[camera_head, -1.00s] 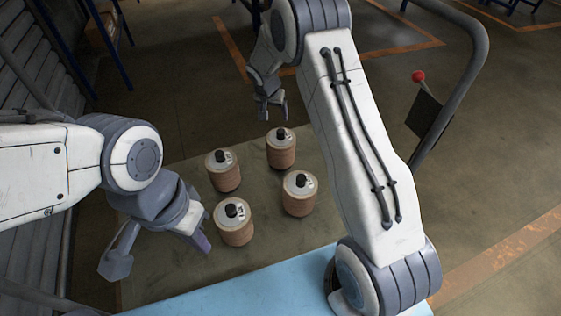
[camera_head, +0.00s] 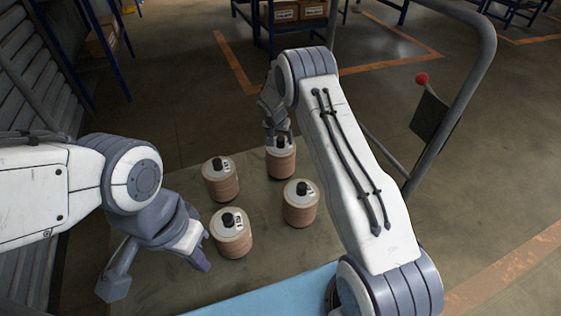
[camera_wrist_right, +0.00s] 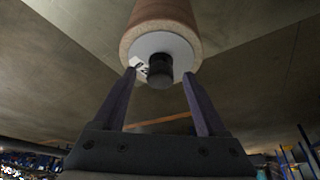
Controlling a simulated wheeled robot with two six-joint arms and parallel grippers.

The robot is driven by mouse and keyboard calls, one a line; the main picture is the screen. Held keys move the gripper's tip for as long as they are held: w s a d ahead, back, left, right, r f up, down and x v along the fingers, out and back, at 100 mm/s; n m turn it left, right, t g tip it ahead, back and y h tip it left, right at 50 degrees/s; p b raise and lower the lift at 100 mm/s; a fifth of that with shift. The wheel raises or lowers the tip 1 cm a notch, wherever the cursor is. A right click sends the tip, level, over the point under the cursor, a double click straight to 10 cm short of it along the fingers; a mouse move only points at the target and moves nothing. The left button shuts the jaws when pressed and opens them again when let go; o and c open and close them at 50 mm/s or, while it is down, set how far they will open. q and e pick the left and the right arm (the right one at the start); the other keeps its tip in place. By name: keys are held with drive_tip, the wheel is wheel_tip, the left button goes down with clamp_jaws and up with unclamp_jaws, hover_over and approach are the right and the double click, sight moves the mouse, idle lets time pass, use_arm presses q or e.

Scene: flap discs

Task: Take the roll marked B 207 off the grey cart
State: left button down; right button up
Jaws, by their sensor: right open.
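Several brown rolls with pale tops and black knobs stand upright on the grey cart (camera_head: 265,262): a far roll (camera_head: 281,162), a left roll (camera_head: 221,182), a right roll (camera_head: 300,208) and a near roll (camera_head: 232,238). Their small labels are too small to read, so I cannot tell which is B 207. My right gripper (camera_head: 278,133) is open at the top of the far roll. In the right wrist view its fingers (camera_wrist_right: 158,90) are spread on either side of a roll's black knob (camera_wrist_right: 160,72). My left gripper (camera_head: 155,270) is open and empty, left of the near roll.
A grey cart handle rail (camera_head: 478,75) rises at the right, with a red knob (camera_head: 422,79) and dark panel beside it. A pale blue surface (camera_head: 270,296) lies at the near edge. Blue racks with boxes (camera_head: 300,12) stand behind.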

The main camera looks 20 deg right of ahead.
clamp_jaws()
idle(1.4)
drive_tip(key=shift+w+r, duration=0.15)
drive_tip(key=shift+r, duration=0.1)
